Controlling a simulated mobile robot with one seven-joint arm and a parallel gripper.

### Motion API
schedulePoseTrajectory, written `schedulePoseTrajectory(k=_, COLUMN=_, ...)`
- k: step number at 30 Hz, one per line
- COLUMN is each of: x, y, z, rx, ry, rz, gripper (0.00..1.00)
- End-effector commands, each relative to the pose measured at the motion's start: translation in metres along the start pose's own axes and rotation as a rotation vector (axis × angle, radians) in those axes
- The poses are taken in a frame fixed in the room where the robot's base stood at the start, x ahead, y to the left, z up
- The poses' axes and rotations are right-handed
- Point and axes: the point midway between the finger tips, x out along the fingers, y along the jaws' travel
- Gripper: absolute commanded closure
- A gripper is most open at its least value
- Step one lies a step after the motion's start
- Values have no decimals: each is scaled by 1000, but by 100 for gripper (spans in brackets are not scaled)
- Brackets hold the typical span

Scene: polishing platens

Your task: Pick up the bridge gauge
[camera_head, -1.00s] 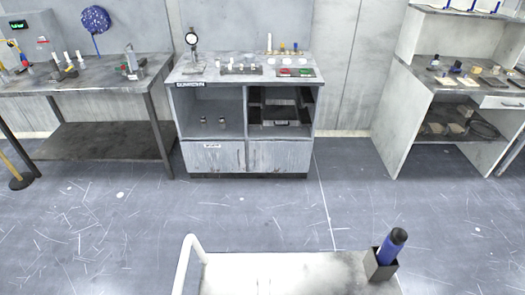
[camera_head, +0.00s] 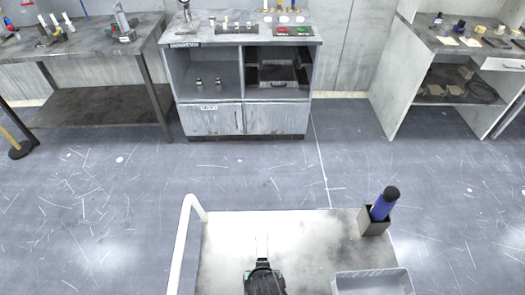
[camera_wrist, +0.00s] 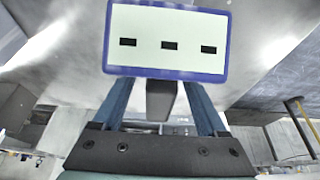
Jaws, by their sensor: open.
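I cannot pick out the bridge gauge with certainty. The grey cabinet (camera_head: 212,121) carries several small items on its top, and a flat dark-and-silver item (camera_head: 276,74) sits in its right opening. My gripper (camera_head: 262,246) is at the bottom middle of the head view, above a pale deck and far from the cabinet. In the wrist view its two blue fingers (camera_wrist: 163,100) stand apart. A blue-rimmed white panel (camera_wrist: 168,42) with three black marks shows beyond them; I cannot tell whether it is part of me.
A blue bottle with a black cap (camera_head: 384,204) stands in a grey holder at the deck's right. A grey bin (camera_head: 372,283) is at the bottom right. A workbench (camera_head: 70,50) stands left and a shelf unit (camera_head: 400,95) right. The floor before the cabinet is clear.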

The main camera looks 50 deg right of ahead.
Motion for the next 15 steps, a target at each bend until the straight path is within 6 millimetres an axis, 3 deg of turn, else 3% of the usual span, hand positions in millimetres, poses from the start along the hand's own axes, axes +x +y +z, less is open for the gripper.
schedulePoseTrajectory(k=6, x=17, y=0, z=0, rx=1, ry=0, rz=0, gripper=25)
schedulePoseTrajectory(k=14, x=18, y=0, z=0, rx=1, ry=1, rz=-1, gripper=25)
schedulePoseTrajectory(k=15, x=18, y=0, z=0, rx=1, ry=1, rz=-1, gripper=32)
